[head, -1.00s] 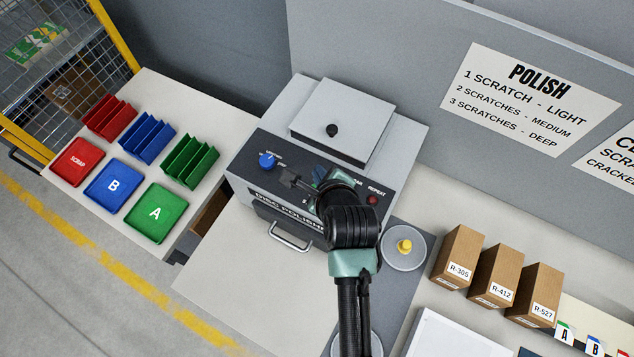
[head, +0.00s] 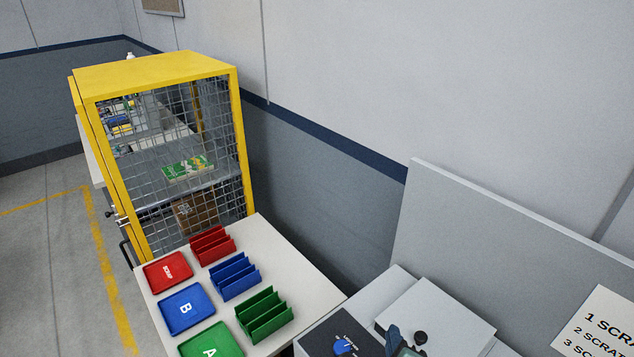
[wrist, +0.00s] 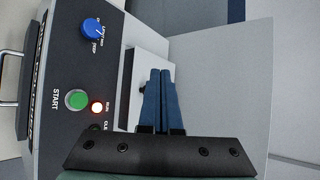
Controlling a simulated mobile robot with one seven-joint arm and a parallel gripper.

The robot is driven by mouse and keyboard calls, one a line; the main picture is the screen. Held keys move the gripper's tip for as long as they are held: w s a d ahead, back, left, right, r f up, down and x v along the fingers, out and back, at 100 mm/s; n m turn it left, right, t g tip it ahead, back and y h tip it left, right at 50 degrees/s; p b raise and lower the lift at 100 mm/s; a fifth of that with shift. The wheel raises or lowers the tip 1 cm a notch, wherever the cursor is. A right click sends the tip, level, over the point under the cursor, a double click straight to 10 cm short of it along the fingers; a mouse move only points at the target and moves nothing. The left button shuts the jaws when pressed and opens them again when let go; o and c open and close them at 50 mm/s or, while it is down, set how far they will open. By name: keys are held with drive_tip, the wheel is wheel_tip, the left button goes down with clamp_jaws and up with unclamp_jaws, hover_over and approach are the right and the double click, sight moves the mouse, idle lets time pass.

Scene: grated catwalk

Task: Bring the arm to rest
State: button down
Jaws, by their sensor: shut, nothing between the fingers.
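My gripper shows in the wrist view (wrist: 160,80) with its two blue fingers together and nothing between them. In the head view only a small part of my gripper (head: 393,337) shows at the bottom edge, in front of the polisher's lid; the rest of the arm is out of frame. The disc polisher (head: 450,318) is cut off at the bottom. In the wrist view its panel shows a blue knob (wrist: 94,29), a green START button (wrist: 76,100) and a glowing reddish light (wrist: 97,107). The fingers appear clear of these controls.
A side table (head: 290,262) holds red, blue and green trays and slotted racks. A yellow mesh cage (head: 155,70) stands behind it. A grey panel (head: 500,235) rises behind the polisher, with a white sign (head: 603,325) on it. Floor is open at the left.

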drive_tip(key=w+a+r+n+t+b, duration=0.2)
drive_tip(key=r+n+t, duration=0.15)
drive_tip(key=r, duration=0.35)
drive_tip(key=w+a+r+n+t+b, duration=0.1)
drive_tip(key=a+r+n+t+b, duration=0.1)
drive_tip(key=r+n, duration=0.4)
drive_tip(key=w+a+r+n+t+b, duration=0.2)
drive_tip(key=r+n, duration=0.1)
drive_tip(key=r, duration=0.6)
drive_tip(key=s+a+r+n+t+y+b, duration=0.1)
drive_tip(key=s+a+r+n+t+b, duration=0.2)
drive_tip(key=s+r+n, duration=0.3)
drive_tip(key=s+a+r+n+t+y+b, duration=0.1)
drive_tip(key=s+a+r+n+t+b, duration=0.2)
drive_tip(key=s+r, duration=0.5)
wheel_tip(320, 180, up, 5)
drive_tip(key=a+n+t, duration=0.1)
drive_tip(key=n+t, duration=0.1)
drive_tip(key=n, duration=0.1)
drive_tip(key=shift+a, duration=0.25)
drive_tip(key=shift+f+n+t, duration=0.2)
drive_tip(key=shift+n+t, duration=0.05)
